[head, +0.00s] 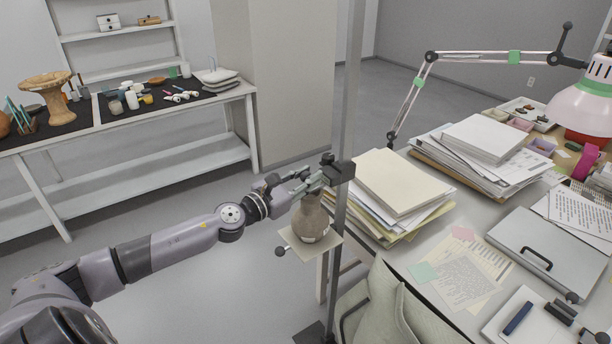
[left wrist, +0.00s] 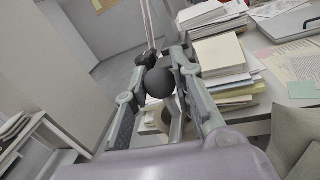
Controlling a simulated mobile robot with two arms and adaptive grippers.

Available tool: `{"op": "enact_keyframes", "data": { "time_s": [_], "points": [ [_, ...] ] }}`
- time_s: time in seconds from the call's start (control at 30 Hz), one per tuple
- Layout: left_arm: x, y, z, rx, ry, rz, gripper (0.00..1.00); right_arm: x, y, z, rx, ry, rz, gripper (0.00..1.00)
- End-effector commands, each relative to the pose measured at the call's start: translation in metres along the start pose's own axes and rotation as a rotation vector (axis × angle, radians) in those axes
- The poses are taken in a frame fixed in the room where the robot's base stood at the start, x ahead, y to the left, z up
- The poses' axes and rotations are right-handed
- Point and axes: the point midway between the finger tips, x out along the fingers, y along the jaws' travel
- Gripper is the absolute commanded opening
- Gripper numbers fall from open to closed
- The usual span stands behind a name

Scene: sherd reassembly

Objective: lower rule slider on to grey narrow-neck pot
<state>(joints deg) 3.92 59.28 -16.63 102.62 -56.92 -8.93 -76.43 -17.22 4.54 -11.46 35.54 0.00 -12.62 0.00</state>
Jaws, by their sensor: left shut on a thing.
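The grey narrow-neck pot (head: 310,220) stands upright on a small square plate (head: 300,249) attached beside a tall vertical rule (head: 345,110). I cannot tell whether the slider touches the pot. My right gripper is not in view.
A desk on the right holds paper stacks (head: 402,185), a grey case (head: 555,250) and a lamp (head: 585,95). A bag or chair (head: 385,310) stands in front of it. A white bench (head: 130,130) with pots and tools is at back left. Open floor lies between.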

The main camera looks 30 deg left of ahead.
Motion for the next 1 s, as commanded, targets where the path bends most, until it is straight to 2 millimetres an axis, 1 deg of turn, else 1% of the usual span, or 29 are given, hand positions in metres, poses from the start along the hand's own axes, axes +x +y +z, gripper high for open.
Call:
{"op": "enact_keyframes", "data": {
  "time_s": [0.03,0.3,0.33,0.63,1.0],
  "points": [
    [-0.0003,-0.0014,-0.0052,-0.001,0.003,-0.002,0.0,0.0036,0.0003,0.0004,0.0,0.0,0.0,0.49],
    [-0.0005,-0.0018,-0.0047,-0.002,0.005,-0.004,0.0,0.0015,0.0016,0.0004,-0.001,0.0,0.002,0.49],
    [-0.0006,-0.0019,-0.0048,-0.002,0.006,-0.004,0.24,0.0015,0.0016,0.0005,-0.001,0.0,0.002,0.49],
    [-0.0002,-0.0011,-0.0031,-0.001,0.003,-0.002,0.44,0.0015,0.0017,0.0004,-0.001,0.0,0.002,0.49],
    [-0.0025,-0.0006,-0.0029,-0.001,0.002,-0.001,0.44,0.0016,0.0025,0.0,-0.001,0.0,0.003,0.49]
  ]
}}
